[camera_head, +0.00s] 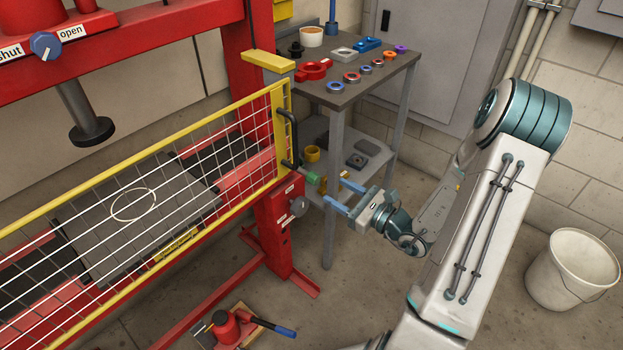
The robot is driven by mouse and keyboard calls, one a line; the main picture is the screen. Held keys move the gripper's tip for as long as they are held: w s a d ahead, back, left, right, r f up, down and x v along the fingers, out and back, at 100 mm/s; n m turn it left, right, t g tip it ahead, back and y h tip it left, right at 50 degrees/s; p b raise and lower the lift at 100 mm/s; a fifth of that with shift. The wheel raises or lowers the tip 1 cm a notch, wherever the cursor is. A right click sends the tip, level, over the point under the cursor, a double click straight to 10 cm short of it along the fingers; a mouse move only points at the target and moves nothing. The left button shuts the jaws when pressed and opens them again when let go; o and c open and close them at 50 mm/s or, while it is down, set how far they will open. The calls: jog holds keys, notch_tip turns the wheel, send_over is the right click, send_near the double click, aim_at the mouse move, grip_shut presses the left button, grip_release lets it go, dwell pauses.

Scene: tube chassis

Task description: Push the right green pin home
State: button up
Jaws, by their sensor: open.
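The right green pin (312,178) sticks out at the right end of the yellow-framed mesh guard (284,118), just below the black handle (291,138). How far it is in cannot be told from this view. My gripper (333,189) is open, its two blue fingers pointing left at the pin. The fingertips are close to the pin's outer end, and nothing shows between them. I cannot tell whether they touch the pin. No other green pin shows in this view.
The red press frame (275,215) stands on the left. A grey cart (345,95) with rings and parts stands close behind my gripper. A red jack (228,327) lies on the floor in front, and a white bucket (572,270) stands at right. The floor below my gripper is clear.

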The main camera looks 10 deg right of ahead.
aim_at(318, 181)
jog(key=b+x, duration=0.1)
jog(key=x, duration=0.8)
jog(key=shift+w+a, duration=0.2)
jog(key=shift+a, duration=0.05)
grip_shut()
jog(key=shift+w, duration=0.1)
